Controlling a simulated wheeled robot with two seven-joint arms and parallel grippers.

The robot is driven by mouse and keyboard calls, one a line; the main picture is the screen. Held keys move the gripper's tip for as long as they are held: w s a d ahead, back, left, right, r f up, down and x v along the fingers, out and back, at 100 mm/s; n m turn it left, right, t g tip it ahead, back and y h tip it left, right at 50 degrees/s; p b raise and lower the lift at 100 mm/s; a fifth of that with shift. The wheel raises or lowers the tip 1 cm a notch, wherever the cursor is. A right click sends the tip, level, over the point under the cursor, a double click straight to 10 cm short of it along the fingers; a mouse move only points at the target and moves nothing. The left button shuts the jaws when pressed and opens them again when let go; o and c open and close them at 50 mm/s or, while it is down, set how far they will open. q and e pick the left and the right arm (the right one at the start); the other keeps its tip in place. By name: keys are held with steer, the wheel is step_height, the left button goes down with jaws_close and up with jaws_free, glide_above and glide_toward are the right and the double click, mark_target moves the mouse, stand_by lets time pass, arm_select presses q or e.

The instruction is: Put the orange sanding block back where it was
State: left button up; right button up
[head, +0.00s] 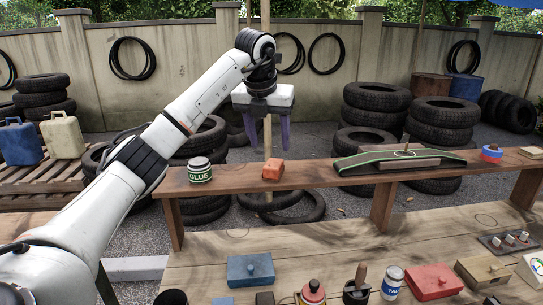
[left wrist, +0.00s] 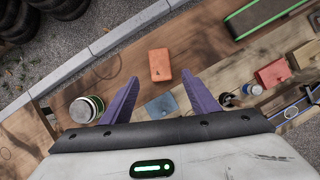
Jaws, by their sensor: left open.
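The orange sanding block (head: 273,170) lies on the raised wooden shelf (head: 335,180), between the glue can and the green-edged ramp. It also shows in the left wrist view (left wrist: 160,64), just beyond and between the purple fingertips. My left gripper (head: 268,146) points down above the shelf, with its purple fingers apart and nothing between them. In the left wrist view its fingers (left wrist: 161,75) spread wider than the block. The block looks untouched. My right gripper is in neither view.
The glue can (head: 200,170) stands left of the block, and the ramp (head: 400,160) right of it. The lower table holds a blue block (head: 250,269), a red block (head: 434,281) and a blue-white can (head: 392,282). Left of the lower blue block is bare wood.

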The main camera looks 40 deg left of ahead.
arm_select(q)
steer(key=v, duration=0.3)
